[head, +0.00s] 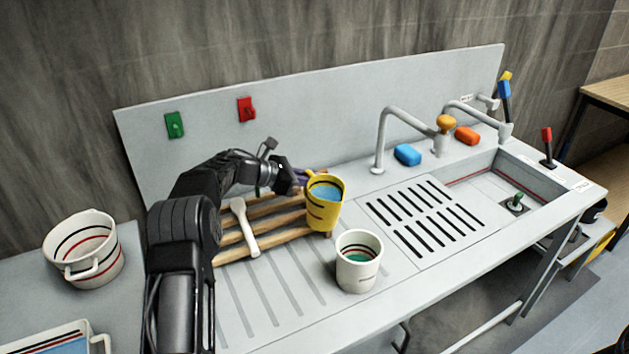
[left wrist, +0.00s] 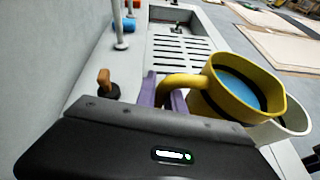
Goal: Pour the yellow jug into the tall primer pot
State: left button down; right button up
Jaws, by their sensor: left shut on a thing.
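The yellow jug (head: 325,212) has dark bands and holds blue liquid. It is raised a little above the sink's worktop, nearly upright. My left gripper (head: 305,178) is shut on its handle; in the left wrist view the purple fingers (left wrist: 165,92) close on the yellow handle of the jug (left wrist: 268,88). The tall primer pot (head: 358,272) is white with dark and red bands and green inside. It stands upright on the drainer, in front and to the right of the jug, apart from it in the head view. In the left wrist view the pot (left wrist: 297,118) is partly hidden behind the jug.
A wooden rack (head: 285,238) with a white spoon-like tool (head: 244,226) lies behind the pot. A wide white pot (head: 84,248) and a tray (head: 48,340) are at left. Taps (head: 383,138), blue (head: 407,154) and orange (head: 467,136) blocks stand near the grate (head: 425,217).

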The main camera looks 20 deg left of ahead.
aim_at(325, 176)
pick_arm(q)
jog(key=shift+s+d+r+m+t+y+b, duration=0.3)
jog(key=shift+s+d+r+m+y+b, duration=0.15)
jog(key=shift+d+r+m+y+b, duration=0.35)
dwell(1.0)
jog(key=shift+s+d+r+m+b, duration=0.35)
jog(key=shift+s+d+m+b, duration=0.2)
jog(key=shift+b, duration=0.8)
dwell(0.5)
jog(key=shift+s+d+r+m+t+y+b, duration=0.3)
jog(key=shift+d+r, duration=0.1)
jog(key=shift+r, duration=0.15)
jog(key=shift+s+d+r+m+t+y+b, duration=0.2)
jog(key=shift+d+r+m+y+b, duration=0.1)
jog(key=shift+d+r, duration=0.15)
dwell(1.4)
jog(key=shift+s+d+r+m+b, duration=0.15)
jog(key=shift+d+r+m+b, duration=0.1)
jog(key=shift+r, duration=0.25)
jog(key=shift+s+d+r+m+b, duration=0.15)
jog(key=shift+r+m+b, duration=0.1)
jog(key=shift+r, duration=0.25)
dwell(0.9)
